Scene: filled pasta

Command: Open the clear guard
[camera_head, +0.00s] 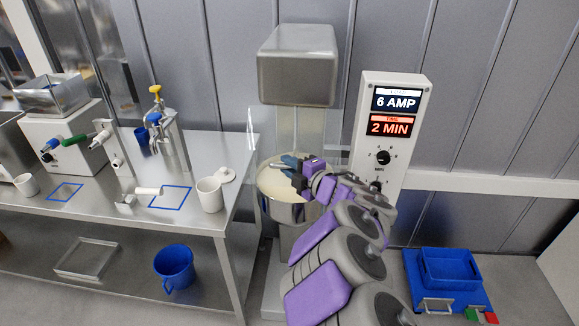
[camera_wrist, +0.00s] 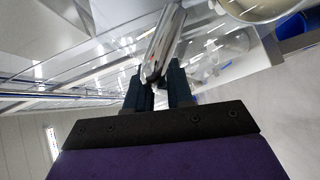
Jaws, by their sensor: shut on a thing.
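The mixer (camera_head: 297,75) has a grey head above a steel bowl (camera_head: 283,212) holding pale contents. The clear guard (camera_head: 251,128) is see-through and hard to make out at the front of the mixer; its clear panel also shows in the wrist view (camera_wrist: 207,50). My gripper (camera_head: 285,166) is in front of the mixer, over the bowl. In the wrist view, its dark fingers (camera_wrist: 160,82) are shut on a shiny metal handle (camera_wrist: 163,40) beside the clear panel. How far the guard is open cannot be told. My arm hides part of the bowl's right side.
A control box (camera_head: 390,135) with "6 AMP" and "2 MIN" displays stands close right of my arm. A steel table (camera_head: 110,205) at left bears a white mug (camera_head: 210,196) and dispensers. A blue bucket (camera_head: 174,270) is below it. A blue tray (camera_head: 449,270) lies at lower right.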

